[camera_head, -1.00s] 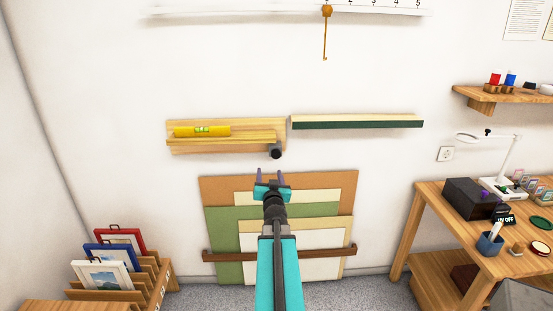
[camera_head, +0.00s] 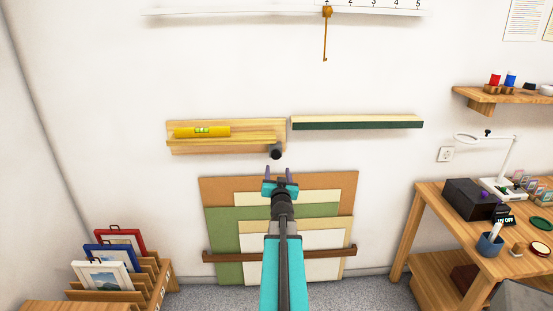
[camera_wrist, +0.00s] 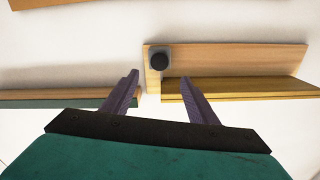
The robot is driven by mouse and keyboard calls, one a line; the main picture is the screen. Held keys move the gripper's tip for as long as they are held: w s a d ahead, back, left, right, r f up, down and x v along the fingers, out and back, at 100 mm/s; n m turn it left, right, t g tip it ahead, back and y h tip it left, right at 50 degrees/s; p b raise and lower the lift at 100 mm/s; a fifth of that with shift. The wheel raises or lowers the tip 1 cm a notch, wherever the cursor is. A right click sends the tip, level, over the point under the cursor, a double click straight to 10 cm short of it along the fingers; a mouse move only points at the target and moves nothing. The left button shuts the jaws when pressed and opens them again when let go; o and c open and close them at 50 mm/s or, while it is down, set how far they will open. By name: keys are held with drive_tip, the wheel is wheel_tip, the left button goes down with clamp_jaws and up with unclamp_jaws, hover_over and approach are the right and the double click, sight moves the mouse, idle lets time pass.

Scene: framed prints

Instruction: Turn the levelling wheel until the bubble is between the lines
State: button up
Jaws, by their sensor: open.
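The yellow spirit level (camera_head: 202,131) lies on a wooden wall ledge (camera_head: 180,149), its green vial facing me. The bubble is too small to place against the lines. The dark levelling wheel (camera_head: 276,153) is at the ledge's lower right end. It also shows in the wrist view (camera_wrist: 160,61), beyond my fingertips and between their directions. My gripper (camera_head: 278,172) is open and empty, just below the wheel in the head view, with its two purple fingers apart. In the wrist view my gripper (camera_wrist: 160,82) shows a gap between its fingers, and no contact with the wheel is visible.
A dark green-fronted ledge (camera_head: 357,124) is on the wall right of the wooden one. Mat boards (camera_head: 222,222) lean on the wall below. A rack of frames (camera_head: 148,283) stands lower left, a workbench (camera_head: 432,205) at right.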

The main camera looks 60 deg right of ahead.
sight(275, 156)
drive_tip(key=shift+p+x, duration=0.85)
drive_tip(key=shift+x, duration=5.2)
drive_tip(key=c, duration=1.1)
drive_tip(key=shift+o, duration=0.2)
drive_tip(key=shift+r, duration=0.1)
drive_tip(key=shift+m+p, duration=0.6)
drive_tip(key=shift+p, duration=0.25)
drive_tip(key=shift+m+p, duration=0.4)
drive_tip(key=shift+m, duration=0.3)
